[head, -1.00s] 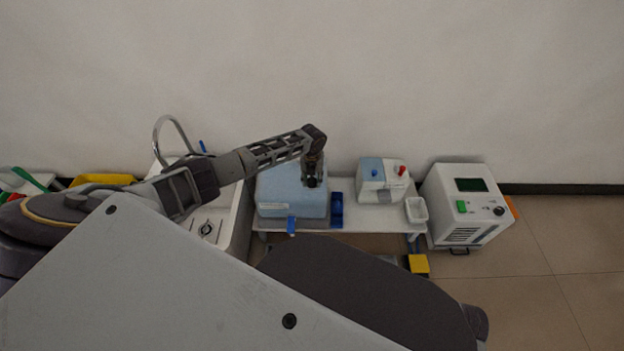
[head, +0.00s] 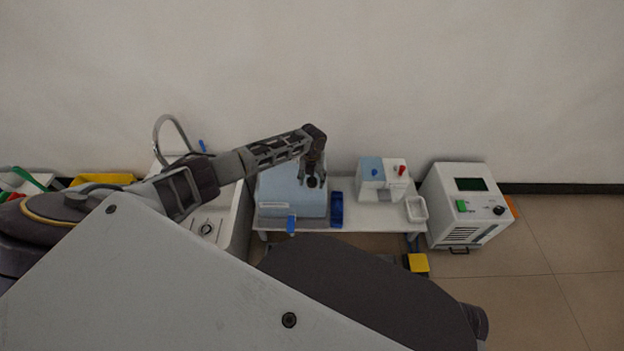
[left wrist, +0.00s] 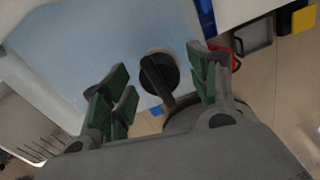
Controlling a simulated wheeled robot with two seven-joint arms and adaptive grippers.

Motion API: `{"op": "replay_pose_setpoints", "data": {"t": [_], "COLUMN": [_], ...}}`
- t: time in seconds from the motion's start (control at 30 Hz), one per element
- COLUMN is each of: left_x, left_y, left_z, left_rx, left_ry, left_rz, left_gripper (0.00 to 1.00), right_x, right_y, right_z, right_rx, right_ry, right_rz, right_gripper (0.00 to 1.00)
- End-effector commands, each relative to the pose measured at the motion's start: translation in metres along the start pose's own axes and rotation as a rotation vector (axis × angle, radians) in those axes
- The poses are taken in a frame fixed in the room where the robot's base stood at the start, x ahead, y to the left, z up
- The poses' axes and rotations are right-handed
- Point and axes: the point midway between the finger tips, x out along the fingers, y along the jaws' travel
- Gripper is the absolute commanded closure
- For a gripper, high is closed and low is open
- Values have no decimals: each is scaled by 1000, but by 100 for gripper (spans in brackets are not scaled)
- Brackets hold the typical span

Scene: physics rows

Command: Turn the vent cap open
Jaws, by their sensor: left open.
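The vent cap (left wrist: 158,76) is a dark round cap with a raised bar across it, on the top of a pale blue box (head: 275,192). In the left wrist view the bar slants from upper left to lower right. The cap also shows small and dark in the head view (head: 312,182). My left gripper (head: 311,184) is open above the box, its fingers on either side of the cap. In the left wrist view the green-padded fingers (left wrist: 163,82) stand apart from the cap, with gaps on both sides. My right gripper is not in view.
A blue holder (head: 336,210) stands right of the box, and a blue lever (head: 291,224) at its front. A small blue-and-white device (head: 383,181), a white tray (head: 416,210) and a white machine (head: 467,205) are further right. A sink (head: 208,228) lies left.

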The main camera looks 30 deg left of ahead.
Motion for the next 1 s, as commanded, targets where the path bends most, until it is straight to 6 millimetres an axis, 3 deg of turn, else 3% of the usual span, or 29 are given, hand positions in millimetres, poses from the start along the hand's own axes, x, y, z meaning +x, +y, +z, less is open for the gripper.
{"op": "replay_pose_setpoints", "data": {"t": [0.47, 0.67, 1.0], "left_x": [-10, -29, -76], "left_y": [0, 0, 0], "left_z": [1, 1, 2], "left_rx": [-1, 1, 0], "left_ry": [-1, -2, -3], "left_rz": [0, -1, 0], "left_gripper": [40, 40, 40], "right_x": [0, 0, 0], "right_y": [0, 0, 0], "right_z": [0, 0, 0], "right_rx": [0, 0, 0], "right_ry": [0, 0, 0], "right_rz": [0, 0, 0], "right_gripper": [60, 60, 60]}}
